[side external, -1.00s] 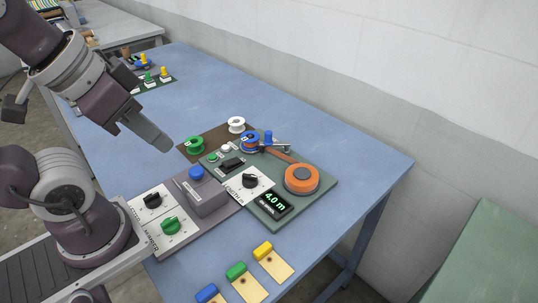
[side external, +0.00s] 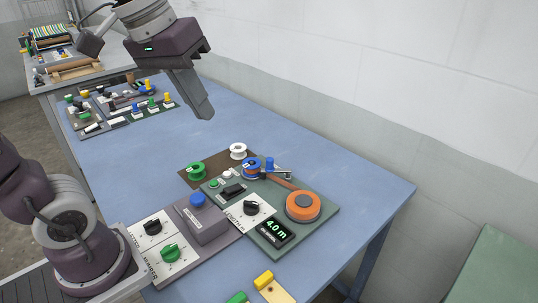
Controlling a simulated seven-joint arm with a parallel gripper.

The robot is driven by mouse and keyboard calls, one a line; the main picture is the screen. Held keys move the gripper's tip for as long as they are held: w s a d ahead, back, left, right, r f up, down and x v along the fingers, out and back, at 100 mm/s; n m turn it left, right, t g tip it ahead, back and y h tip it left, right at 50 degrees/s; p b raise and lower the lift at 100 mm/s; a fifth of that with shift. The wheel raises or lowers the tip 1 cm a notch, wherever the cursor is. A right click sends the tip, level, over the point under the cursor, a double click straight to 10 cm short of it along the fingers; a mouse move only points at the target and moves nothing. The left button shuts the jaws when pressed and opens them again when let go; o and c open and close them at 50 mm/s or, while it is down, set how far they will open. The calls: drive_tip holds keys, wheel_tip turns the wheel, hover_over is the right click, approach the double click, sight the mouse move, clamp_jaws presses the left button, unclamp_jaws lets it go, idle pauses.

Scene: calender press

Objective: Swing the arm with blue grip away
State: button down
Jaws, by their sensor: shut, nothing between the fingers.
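The arm with the blue grip (side external: 270,163) is at the back of the green base plate, with a grey metal bar reaching to the right. It stands beside a blue-rimmed spool (side external: 252,171) that carries an orange-brown strip running to an orange roll (side external: 302,206). Whether the arm touches the spool or strip is too small to tell. My gripper (side external: 206,113) is shut and empty, held above the blue table, behind and left of the blue grip and clear of everything.
A green spool (side external: 197,171) and a white spool (side external: 238,151) stand on a brown mat. A panel with a blue button (side external: 197,200) and knobs lies left of the green plate (side external: 325,215). A display (side external: 275,231) reads 4.0 m. The right table area is clear.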

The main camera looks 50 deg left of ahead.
drive_tip(key=w+a+n+g, duration=0.1)
drive_tip(key=w+a+n, duration=0.15)
drive_tip(key=w, duration=0.35)
drive_tip(key=w+a+n+g+h, duration=0.1)
drive_tip(key=w+a+n, duration=0.1)
drive_tip(key=w+a, duration=0.35)
drive_tip(key=w+a+n+g, duration=0.1)
drive_tip(key=w+a+n, duration=0.1)
drive_tip(key=w, duration=0.5)
drive_tip(key=w+a+f+n, duration=0.1)
drive_tip(key=w+a+f, duration=0.1)
drive_tip(key=f, duration=0.3)
drive_tip(key=w+a+f+n+g, duration=0.1)
drive_tip(key=w+a+f, duration=0.2)
drive_tip(key=f, duration=0.2)
drive_tip(key=w+a+f+n+g+h, duration=0.1)
drive_tip(key=w+a+f, duration=0.1)
drive_tip(key=f, duration=0.4)
drive_tip(key=shift+w+a, duration=0.25)
drive_tip(key=shift+w, duration=0.15)
drive_tip(key=x, duration=0.9)
drive_tip(key=shift+s+f, duration=0.2)
drive_tip(key=d, duration=0.1)
drive_tip(key=s+d, duration=0.1)
drive_tip(key=d, duration=0.1)
drive_tip(key=shift+s+f, duration=0.15)
drive_tip(key=shift+f, duration=0.15)
drive_tip(key=shift+s+d, duration=0.15)
drive_tip(key=shift+d, duration=0.3)
